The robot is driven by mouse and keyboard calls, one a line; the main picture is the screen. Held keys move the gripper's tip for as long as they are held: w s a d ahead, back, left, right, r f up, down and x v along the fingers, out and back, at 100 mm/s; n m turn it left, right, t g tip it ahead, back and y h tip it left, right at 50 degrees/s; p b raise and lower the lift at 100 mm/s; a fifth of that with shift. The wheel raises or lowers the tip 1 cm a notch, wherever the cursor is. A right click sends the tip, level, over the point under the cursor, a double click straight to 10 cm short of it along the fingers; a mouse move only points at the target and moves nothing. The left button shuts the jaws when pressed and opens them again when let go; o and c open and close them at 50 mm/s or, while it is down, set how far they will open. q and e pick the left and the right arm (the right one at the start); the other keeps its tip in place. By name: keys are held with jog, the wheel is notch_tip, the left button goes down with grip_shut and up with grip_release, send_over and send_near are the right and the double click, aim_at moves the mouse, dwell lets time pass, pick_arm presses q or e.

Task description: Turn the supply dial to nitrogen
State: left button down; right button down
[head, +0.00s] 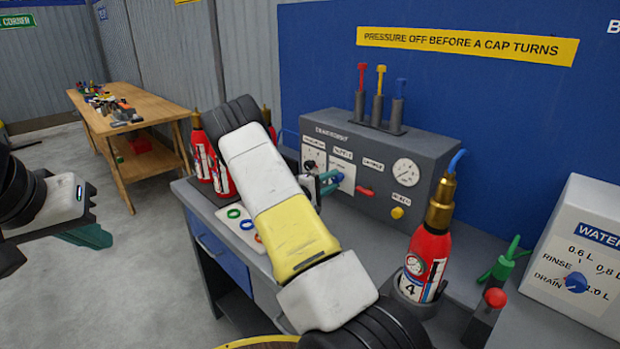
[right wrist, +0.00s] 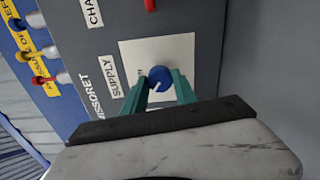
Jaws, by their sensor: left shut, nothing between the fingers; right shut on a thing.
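The supply dial (right wrist: 159,78) is a round blue knob with a white mark, on a white plate (right wrist: 131,52) labelled SUPPLY in the right wrist view. The plate's markings are too small to read. My right gripper (right wrist: 161,86) has its two green fingers shut on the dial, one on each side. In the head view the same gripper (head: 328,183) reaches the grey console (head: 385,150), and the dial is hidden by its fingers. My left gripper (head: 90,237) is shut and empty at the far left, away from the console.
A red extinguisher (head: 425,262) with a brass top and blue hose stands right of my right arm. More red bottles (head: 202,155) stand left of it. A tray with coloured rings (head: 234,213) lies on the bench. Green and red fittings (head: 503,262) stand at the right.

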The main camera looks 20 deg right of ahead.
jog(key=shift+m, duration=0.6)
jog(key=c, duration=1)
grip_release()
jog(key=v, duration=0.8)
jog(key=shift+d, duration=0.1)
